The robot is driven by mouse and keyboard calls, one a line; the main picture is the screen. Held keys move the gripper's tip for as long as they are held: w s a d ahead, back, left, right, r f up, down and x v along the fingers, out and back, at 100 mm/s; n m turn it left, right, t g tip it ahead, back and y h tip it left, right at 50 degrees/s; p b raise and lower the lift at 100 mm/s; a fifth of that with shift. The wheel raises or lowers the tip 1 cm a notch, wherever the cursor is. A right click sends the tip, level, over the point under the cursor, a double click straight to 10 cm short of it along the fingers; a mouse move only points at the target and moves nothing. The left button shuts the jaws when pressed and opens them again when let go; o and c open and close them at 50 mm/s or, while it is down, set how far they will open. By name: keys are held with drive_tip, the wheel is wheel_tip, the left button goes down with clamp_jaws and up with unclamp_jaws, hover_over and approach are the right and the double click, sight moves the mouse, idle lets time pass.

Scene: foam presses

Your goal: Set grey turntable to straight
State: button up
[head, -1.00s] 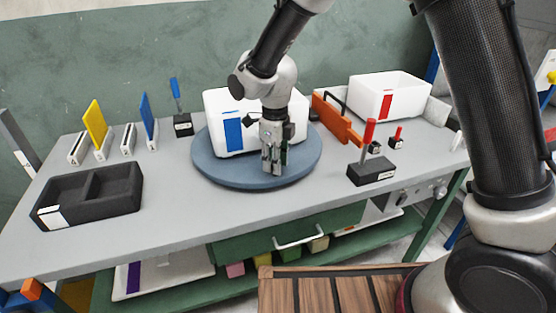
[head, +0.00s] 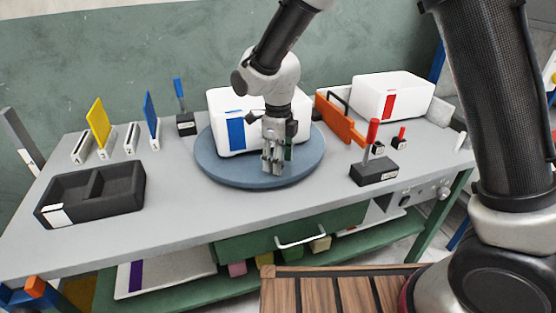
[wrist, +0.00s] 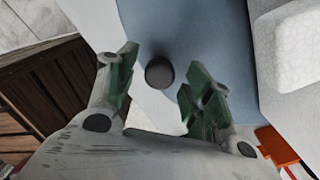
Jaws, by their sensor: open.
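The turntable (head: 215,170) is a round blue-grey disc on the grey workbench, and a white box with a blue label (head: 236,132) stands on it. The disc also shows in the wrist view (wrist: 222,40). My gripper (head: 272,168) points down over the disc's front part, in front of the box. In the wrist view my gripper (wrist: 164,68) has its green-padded fingers apart. A dark round knob (wrist: 159,73) shows between them near the disc's edge, with space on both sides. The head view hides the knob behind the fingers.
A black tray (head: 120,190) is at the left, with yellow (head: 96,122) and blue (head: 151,115) panels behind it. Right of the disc are an orange piece (head: 338,120), a red-handled lever (head: 373,170) and a white box with a red label (head: 418,95).

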wheel_tip(320, 180, up, 11)
drive_tip(key=shift+r, duration=0.2)
idle(0.3)
drive_tip(key=s+d+r+n+t, duration=0.1)
drive_tip(key=s+d+r+n, duration=0.2)
drive_tip(key=d, duration=0.9)
drive_tip(key=s+d+r+n+t, duration=0.2)
drive_tip(key=s+d+r+n, duration=0.1)
drive_tip(key=s+d+n, duration=0.7)
drive_tip(key=s+d+r+n+t, duration=0.1)
drive_tip(key=s+d+r+n, duration=0.2)
drive_tip(key=s+d+n, duration=0.4)
drive_tip(key=d+n, duration=0.3)
drive_tip(key=d, duration=0.4)
drive_tip(key=shift+s+d+r, duration=0.2)
drive_tip(key=shift+s+r, duration=0.05)
drive_tip(key=shift+r, duration=0.1)
